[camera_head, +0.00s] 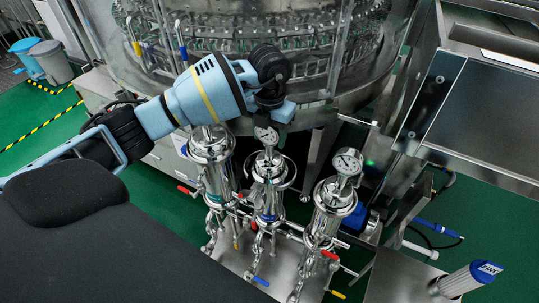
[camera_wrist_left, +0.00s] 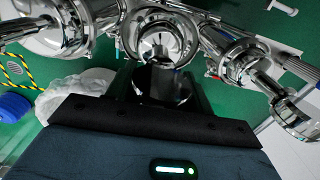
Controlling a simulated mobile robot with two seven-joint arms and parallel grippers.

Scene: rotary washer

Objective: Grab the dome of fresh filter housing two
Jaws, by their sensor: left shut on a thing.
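Three shiny steel filter housings with round pressure gauges stand in a row in the head view: a left one (camera_head: 212,150), a middle one (camera_head: 269,205) and a right one (camera_head: 335,195). My left gripper (camera_head: 268,118) is over the middle housing, at the gauge (camera_head: 266,135) on top of its dome (camera_head: 269,166). In the left wrist view my gripper (camera_wrist_left: 164,88) is shut on the shiny top fitting of this dome (camera_wrist_left: 165,38). The dome appears upright on its housing. The fingertips are partly hidden in the head view. My right gripper is out of view.
The large glass-walled rotary washer (camera_head: 290,45) stands right behind the housings. A steel table (camera_head: 480,115) is at the right. Colored valve handles and pipes crowd the housings' lower parts.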

